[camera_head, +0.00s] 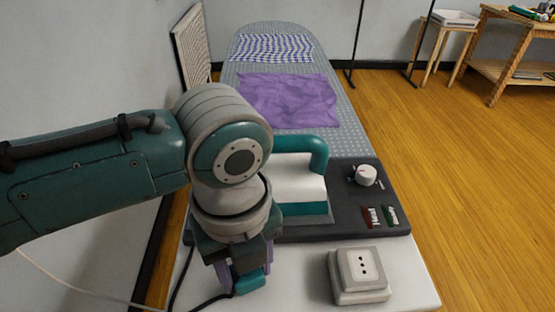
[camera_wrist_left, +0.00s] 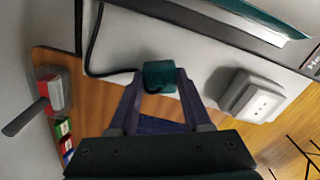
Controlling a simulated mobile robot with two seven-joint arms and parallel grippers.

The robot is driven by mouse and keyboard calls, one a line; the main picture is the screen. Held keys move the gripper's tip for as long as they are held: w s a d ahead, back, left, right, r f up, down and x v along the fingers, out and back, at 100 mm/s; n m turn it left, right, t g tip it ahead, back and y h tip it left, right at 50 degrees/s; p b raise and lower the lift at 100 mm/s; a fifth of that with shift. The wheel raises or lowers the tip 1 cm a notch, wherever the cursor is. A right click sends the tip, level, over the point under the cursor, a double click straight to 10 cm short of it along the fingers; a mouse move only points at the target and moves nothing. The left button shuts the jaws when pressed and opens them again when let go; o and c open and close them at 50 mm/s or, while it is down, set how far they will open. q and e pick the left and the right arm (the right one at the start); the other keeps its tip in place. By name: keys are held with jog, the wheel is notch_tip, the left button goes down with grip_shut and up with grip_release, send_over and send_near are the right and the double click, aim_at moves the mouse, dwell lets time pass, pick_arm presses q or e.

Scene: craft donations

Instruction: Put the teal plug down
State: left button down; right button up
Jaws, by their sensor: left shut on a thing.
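The teal plug (camera_head: 248,283) is between the fingers of my left gripper (camera_head: 246,272), low over the front of the white surface (camera_head: 305,268). In the left wrist view the plug (camera_wrist_left: 158,73) sits between the fingertips of the left gripper (camera_wrist_left: 159,82), with its dark cord trailing away. I cannot tell whether the plug touches the surface. A pale socket block (camera_head: 360,275) stands to the right, apart from the plug; it also shows in the left wrist view (camera_wrist_left: 252,96). My right gripper is not in view.
Behind the gripper, a teal-handled iron (camera_head: 298,180) stands on a dark panel (camera_head: 340,220) with a white knob (camera_head: 366,175). Purple cloth (camera_head: 290,98) lies on the ironing board beyond. White surface is bare between plug and socket block. A red-and-grey item (camera_wrist_left: 52,92) is left in the wrist view.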

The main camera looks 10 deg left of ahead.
pick_arm(q)
jog(key=shift+f, duration=0.3)
jog(key=shift+c, duration=1.7)
grip_release()
jog(key=shift+r, duration=0.1)
jog(key=shift+r, duration=0.35)
notch_tip(320, 180, up, 12)
jog(key=p, duration=0.3)
jog(key=s+d+f+n+t+h, duration=0.25)
jog(key=s+n, duration=0.35)
jog(key=n, duration=0.7)
jog(key=s+a+n+t+y, duration=0.1)
jog(key=s+a+n, duration=0.5)
jog(key=a+n, duration=0.6)
jog(key=shift+r+n+y, duration=0.45)
jog(key=shift+n+y, duration=0.2)
jog(key=shift+n, duration=0.05)
